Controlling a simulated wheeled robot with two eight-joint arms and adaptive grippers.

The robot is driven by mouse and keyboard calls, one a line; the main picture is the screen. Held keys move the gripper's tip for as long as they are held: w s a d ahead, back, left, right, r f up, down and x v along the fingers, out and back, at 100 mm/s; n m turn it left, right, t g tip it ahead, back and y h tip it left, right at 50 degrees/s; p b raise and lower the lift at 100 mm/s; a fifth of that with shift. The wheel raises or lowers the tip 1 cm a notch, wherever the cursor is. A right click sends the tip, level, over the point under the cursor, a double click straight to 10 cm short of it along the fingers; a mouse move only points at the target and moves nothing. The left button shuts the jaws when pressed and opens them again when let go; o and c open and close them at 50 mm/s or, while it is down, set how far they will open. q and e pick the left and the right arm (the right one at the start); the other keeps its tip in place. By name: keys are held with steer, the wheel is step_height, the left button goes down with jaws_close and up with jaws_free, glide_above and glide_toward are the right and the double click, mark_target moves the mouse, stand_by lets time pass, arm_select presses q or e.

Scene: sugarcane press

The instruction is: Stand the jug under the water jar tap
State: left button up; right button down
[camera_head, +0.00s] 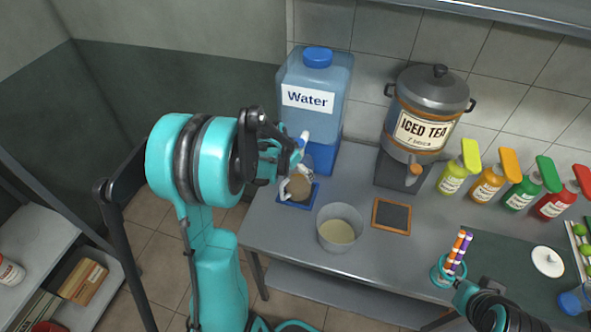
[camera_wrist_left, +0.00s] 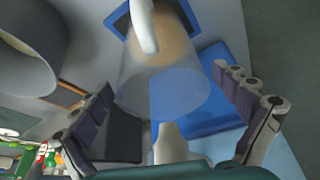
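The clear jug (camera_head: 300,187) with a white handle stands upright on a blue mat (camera_head: 283,193), just in front of the water jar's blue base (camera_head: 326,158). Something tan shows in its bottom. The blue water jar (camera_head: 312,80) has a white tap (camera_head: 304,138) above the jug. My left gripper (camera_head: 286,160) is beside the tap and the jug and partly hides the jug. In the left wrist view the jug (camera_wrist_left: 140,92) shows between the spread, open fingers, with clear gaps on both sides. My right gripper (camera_head: 470,296) is at the lower right; its fingers are unclear.
A grey pot (camera_head: 325,239) stands right of the jug, and a small framed board (camera_head: 391,216) lies beyond it. An iced tea dispenser (camera_head: 397,115) is at the back. Several sauce bottles (camera_head: 490,184) line the right. A teal cup (camera_head: 443,275) of straws stands near my right gripper.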

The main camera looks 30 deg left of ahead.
arm_select(q)
steer(key=d+p+v, duration=0.1)
steer(key=p+v, duration=0.3)
steer(key=v, duration=0.8)
steer(key=s+d+r+n+t, duration=0.1)
steer(key=s+d+r, duration=0.1)
steer(key=s+d, duration=0.5)
steer(key=s+d+r+t, duration=0.1)
steer(key=s+d+r, duration=0.2)
steer(key=s+d, duration=0.3)
steer(key=d, duration=0.2)
steer(key=shift+s+d+r+n+t+y, duration=0.25)
steer(key=shift+s+r+n+t+y, duration=0.05)
steer(key=shift+s+n+t, duration=0.1)
